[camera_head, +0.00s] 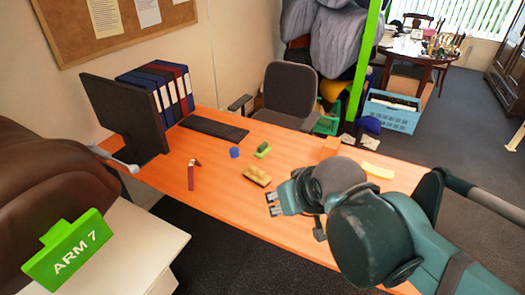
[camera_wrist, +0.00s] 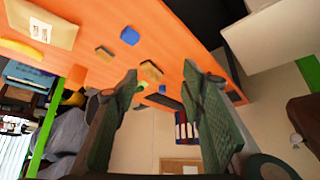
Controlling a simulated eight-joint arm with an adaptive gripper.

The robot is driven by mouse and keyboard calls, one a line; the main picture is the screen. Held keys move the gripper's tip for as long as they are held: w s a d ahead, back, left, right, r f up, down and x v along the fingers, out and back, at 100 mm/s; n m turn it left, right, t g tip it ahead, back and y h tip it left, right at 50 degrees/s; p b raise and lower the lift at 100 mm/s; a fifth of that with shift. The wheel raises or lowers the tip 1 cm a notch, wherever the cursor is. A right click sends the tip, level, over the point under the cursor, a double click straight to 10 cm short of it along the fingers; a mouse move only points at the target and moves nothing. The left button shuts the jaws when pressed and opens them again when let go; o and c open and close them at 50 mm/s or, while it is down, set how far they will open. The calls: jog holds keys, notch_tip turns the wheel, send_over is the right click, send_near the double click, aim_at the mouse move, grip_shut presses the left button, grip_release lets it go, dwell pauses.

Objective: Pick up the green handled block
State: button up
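The green handled block (camera_head: 262,151) is small and green with a raised part on top, and stands on the orange desk beyond my gripper. In the wrist view, a small green patch (camera_wrist: 143,87) shows behind a tan block; I cannot tell for sure that it is the same block. My gripper (camera_head: 272,204) is above the desk's near side, to the right of and nearer than the tan block (camera_head: 257,176), apart from the green block. In the wrist view, its two fingers (camera_wrist: 161,73) are wide apart, with nothing held between them.
A blue piece (camera_head: 234,152) stands left of the green block, and a dark red upright piece (camera_head: 192,174) farther left. An orange block (camera_head: 330,146) and yellow item (camera_head: 377,170) are to the right. The keyboard (camera_head: 213,128) and monitor (camera_head: 125,118) stand at the back left.

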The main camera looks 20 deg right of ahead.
jog(key=o, duration=0.4)
jog(key=shift+c, duration=0.2)
